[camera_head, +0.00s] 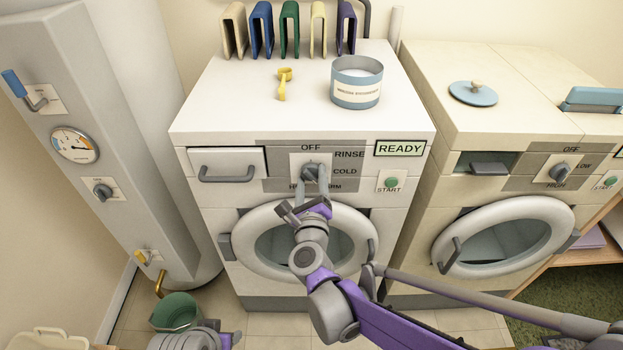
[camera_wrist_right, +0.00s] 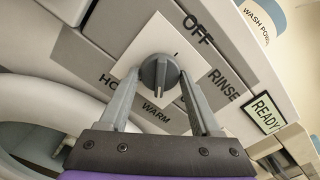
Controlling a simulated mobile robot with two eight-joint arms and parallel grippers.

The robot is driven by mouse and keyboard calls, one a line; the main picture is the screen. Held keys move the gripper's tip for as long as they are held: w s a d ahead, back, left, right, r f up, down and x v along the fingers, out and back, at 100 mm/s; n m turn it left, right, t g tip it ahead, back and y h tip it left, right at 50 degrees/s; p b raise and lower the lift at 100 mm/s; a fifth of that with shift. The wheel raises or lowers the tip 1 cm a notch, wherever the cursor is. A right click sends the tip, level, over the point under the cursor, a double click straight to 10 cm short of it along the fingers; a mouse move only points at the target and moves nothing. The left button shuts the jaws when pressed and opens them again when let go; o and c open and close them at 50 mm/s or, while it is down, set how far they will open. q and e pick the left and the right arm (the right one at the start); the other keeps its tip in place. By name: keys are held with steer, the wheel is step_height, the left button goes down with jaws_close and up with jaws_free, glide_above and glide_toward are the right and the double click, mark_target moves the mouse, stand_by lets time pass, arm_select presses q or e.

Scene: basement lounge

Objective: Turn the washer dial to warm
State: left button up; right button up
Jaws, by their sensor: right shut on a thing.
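The washer (camera_head: 220,115) stands in the middle of the head view, with a READY display at its upper right. Its grey dial (camera_head: 309,169) sits on a white square plate, with OFF above, RINSE and COLD to the right, and HOT and WARM below. My right gripper (camera_wrist_right: 159,75) is shut on the dial (camera_wrist_right: 158,72), one finger on each side. The fingers partly cover the COLD and HOT labels in the wrist view. WARM reads clearly below the dial, between the fingers. My left gripper's fingers are not in view.
A drawer handle (camera_head: 228,177) is left of the dial, and a green START button (camera_head: 390,183) is right. The round door (camera_head: 262,235) is below, behind my right arm. A tub (camera_head: 357,95) and yellow scoop (camera_head: 283,90) sit on top. A dryer (camera_head: 450,120) stands right.

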steer(key=shift+m, duration=0.6)
steer(key=o, duration=1.4)
steer(key=shift+c, duration=0.2)
steer(key=s, duration=1.1)
steer(key=shift+w, duration=0.1)
